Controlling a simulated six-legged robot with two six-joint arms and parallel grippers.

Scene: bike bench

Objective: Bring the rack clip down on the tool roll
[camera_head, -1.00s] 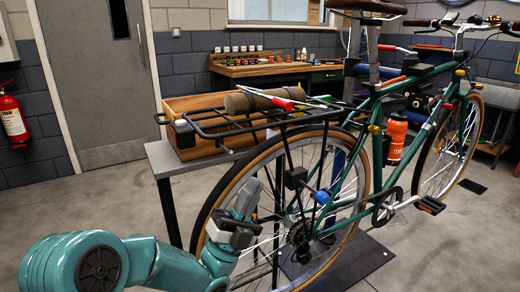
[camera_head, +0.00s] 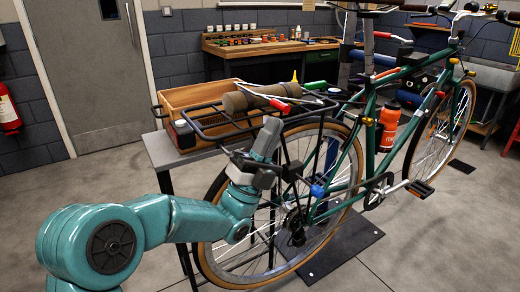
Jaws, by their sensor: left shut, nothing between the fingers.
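The tool roll (camera_head: 240,101) is a brown-olive cylinder lying on the bike's black rear rack (camera_head: 205,137). Red-handled and other slim tools (camera_head: 281,106) lie at its right end. I cannot clearly pick out the rack clip from the rack's dark wires. My left gripper (camera_head: 269,138) is shut and empty, its grey fingers pointing up at the near side of the rack, just below and in front of the tool roll. It hides part of the rack's near rail; I cannot tell whether it touches it. My right gripper is not in view.
A wooden box (camera_head: 195,96) stands on a grey table (camera_head: 160,150) behind the rack. The green bike (camera_head: 375,115) fills the right side, its rear wheel (camera_head: 215,258) close to my left arm. A workbench (camera_head: 262,47) is at the back. Open floor lies at the left.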

